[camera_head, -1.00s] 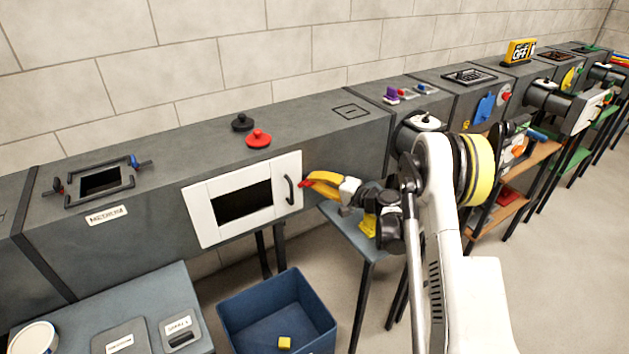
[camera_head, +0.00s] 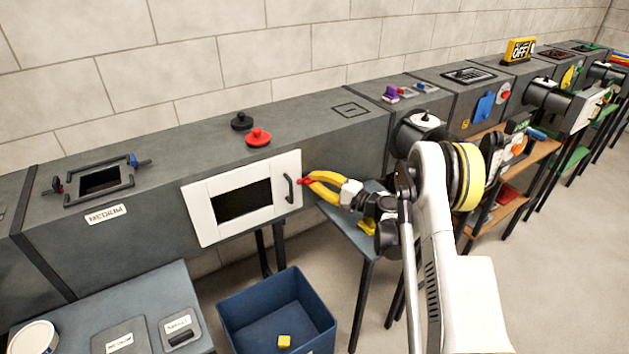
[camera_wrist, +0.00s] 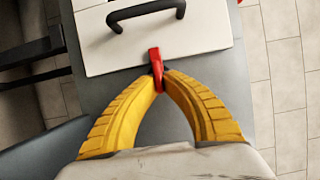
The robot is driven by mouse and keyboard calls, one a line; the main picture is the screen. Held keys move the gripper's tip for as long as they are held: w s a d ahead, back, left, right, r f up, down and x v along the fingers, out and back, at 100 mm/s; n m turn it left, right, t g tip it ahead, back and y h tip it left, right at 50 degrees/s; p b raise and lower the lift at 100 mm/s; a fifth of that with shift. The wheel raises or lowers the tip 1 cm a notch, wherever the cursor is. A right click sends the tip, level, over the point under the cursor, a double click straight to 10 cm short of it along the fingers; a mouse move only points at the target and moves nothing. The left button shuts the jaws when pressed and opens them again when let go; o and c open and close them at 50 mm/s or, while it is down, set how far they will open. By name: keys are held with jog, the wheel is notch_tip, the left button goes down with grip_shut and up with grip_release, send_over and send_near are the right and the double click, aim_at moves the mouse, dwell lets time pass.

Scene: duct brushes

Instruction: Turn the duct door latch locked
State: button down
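The white duct door (camera_head: 203,218) with a dark window stands closed on the front of the grey duct. The red latch (camera_wrist: 157,68) is at the door's right edge, just beyond the black door handle (camera_head: 290,189). In the wrist view the latch lies between my two yellow fingertips, with one end overlapping the door's edge. My gripper (camera_head: 306,182) reaches in from the right, its curved fingers drawn together on the latch. In the head view the latch is small and partly hidden by the fingertips.
A blue bin (camera_head: 276,319) with a yellow block (camera_head: 284,341) stands on the floor below the door. A red knob (camera_head: 258,137) and a black knob (camera_head: 242,121) are on the duct top. A blue-grey table (camera_head: 158,290) is at lower left.

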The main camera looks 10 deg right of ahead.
jog(key=c, duration=1.8)
grip_release()
jog(key=v, duration=1.2)
